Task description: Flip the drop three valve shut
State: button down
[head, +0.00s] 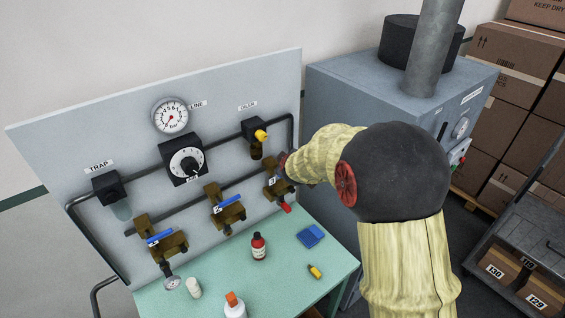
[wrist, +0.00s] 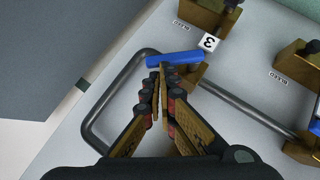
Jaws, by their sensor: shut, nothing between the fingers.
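The drop three valve is a brass body (head: 272,188) at the right end of the panel in the head view. Its blue lever (wrist: 176,58) shows in the wrist view beside a white tag marked 3 (wrist: 208,42); my gripper and arm hide it in the head view. My gripper (wrist: 161,70) is shut and empty. Its fingertips are right at the lever's near edge, left of the brass body; I cannot tell whether they touch. In the head view my gripper (head: 283,161) is just above the valve.
Drop valves with blue levers (head: 160,238) and (head: 228,204) sit to the left on the panel (head: 60,150). The oiler (head: 257,133) is close above drop three. A grey cabinet (head: 345,95) stands at right.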

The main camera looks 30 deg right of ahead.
jog(key=shift+w+d+f+b, duration=0.2)
jog(key=shift+d+f+b, duration=0.3)
jog(key=shift+d, duration=0.35)
jog(key=shift+w+d+f+b, duration=0.15)
jog(key=shift+d+f+b, duration=0.15)
jog(key=shift+d+f, duration=0.45)
jog(key=shift+d+r, duration=0.15)
jog(key=s+r+p, duration=0.3)
jog(key=s+r, duration=0.4)
jog(key=r, duration=0.4)
jog(key=shift+d, duration=0.2)
